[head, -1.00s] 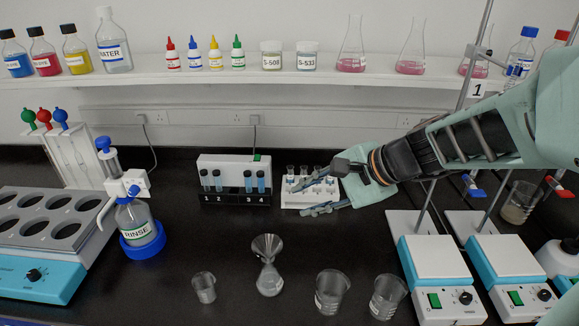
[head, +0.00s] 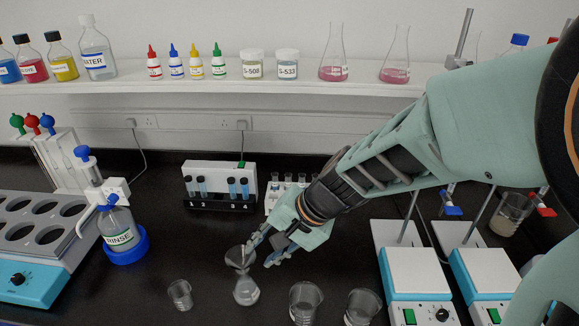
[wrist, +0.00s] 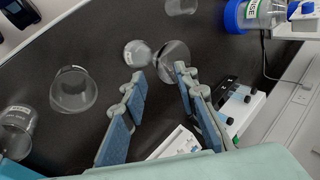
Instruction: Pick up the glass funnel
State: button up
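The clear glass funnel (head: 239,257) stands mouth up in the neck of a small glass flask (head: 246,293) on the black bench. In the wrist view the funnel's wide cone (wrist: 173,56) lies just beyond the fingertips, with the flask (wrist: 136,54) past it. My gripper (head: 262,253) is open, its two fingers apart. In the head view it is close at the funnel's right side, with one fingertip beside or overlapping the rim. I cannot tell whether it touches. In the wrist view my gripper (wrist: 159,76) has nothing held between its blue pads.
A small beaker (head: 180,295) stands left of the flask, and two larger beakers (head: 305,302) (head: 362,307) stand to its right. A vial rack (head: 219,203) is behind. The rinse bottle (head: 119,235) is at left; hotplate stirrers (head: 420,272) are at right.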

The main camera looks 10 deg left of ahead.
aim_at(246, 265)
jog(key=x, duration=0.8)
jog(key=shift+w+d, duration=0.1)
jog(key=shift+w, duration=0.25)
grip_shut()
